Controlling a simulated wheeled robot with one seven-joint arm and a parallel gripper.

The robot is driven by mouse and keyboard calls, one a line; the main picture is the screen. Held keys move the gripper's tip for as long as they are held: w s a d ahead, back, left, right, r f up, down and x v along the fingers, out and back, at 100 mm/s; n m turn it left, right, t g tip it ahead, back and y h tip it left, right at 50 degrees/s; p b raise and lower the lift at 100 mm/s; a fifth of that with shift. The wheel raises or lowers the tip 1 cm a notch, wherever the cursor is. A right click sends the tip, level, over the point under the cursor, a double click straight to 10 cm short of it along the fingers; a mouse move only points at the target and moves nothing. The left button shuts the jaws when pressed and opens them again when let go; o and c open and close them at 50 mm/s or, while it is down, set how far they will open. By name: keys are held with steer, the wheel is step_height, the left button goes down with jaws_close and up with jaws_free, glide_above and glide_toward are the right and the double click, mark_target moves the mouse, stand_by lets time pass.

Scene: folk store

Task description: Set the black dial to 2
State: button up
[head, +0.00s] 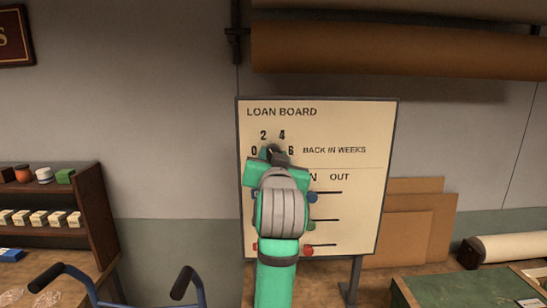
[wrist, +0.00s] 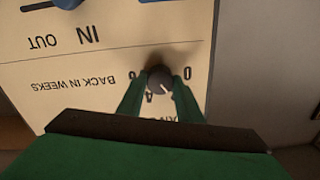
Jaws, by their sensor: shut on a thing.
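The black dial (wrist: 159,79) sits on the loan board (head: 350,120), among the numbers 0, 2, 4 and 6. My gripper (head: 274,152) reaches the board from the front and covers most of the dial in the head view. In the wrist view, which is upside down to the board, the green fingers of my gripper (wrist: 160,88) are shut on the dial, one on each side. A pale mark on the dial points down and slightly right there, toward the 2 side. The 2 itself is hidden by a finger, so I cannot tell exact alignment.
Below the dial, colored sliders such as a blue one (head: 312,197) run on rails between IN and OUT. A wooden shelf (head: 95,205) stands left, brown panels (head: 425,225) lean at right, and a brown roll (head: 400,48) hangs above.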

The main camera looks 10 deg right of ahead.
stand_by(0.3)
steer(key=o, duration=1)
steer(key=shift+o, duration=0.2)
steer(key=shift+s, duration=0.1)
steer(key=s+a, duration=0.2)
steer(key=s, duration=0.8)
steer(key=shift+s+f, duration=0.15)
steer(key=shift+s, duration=0.05)
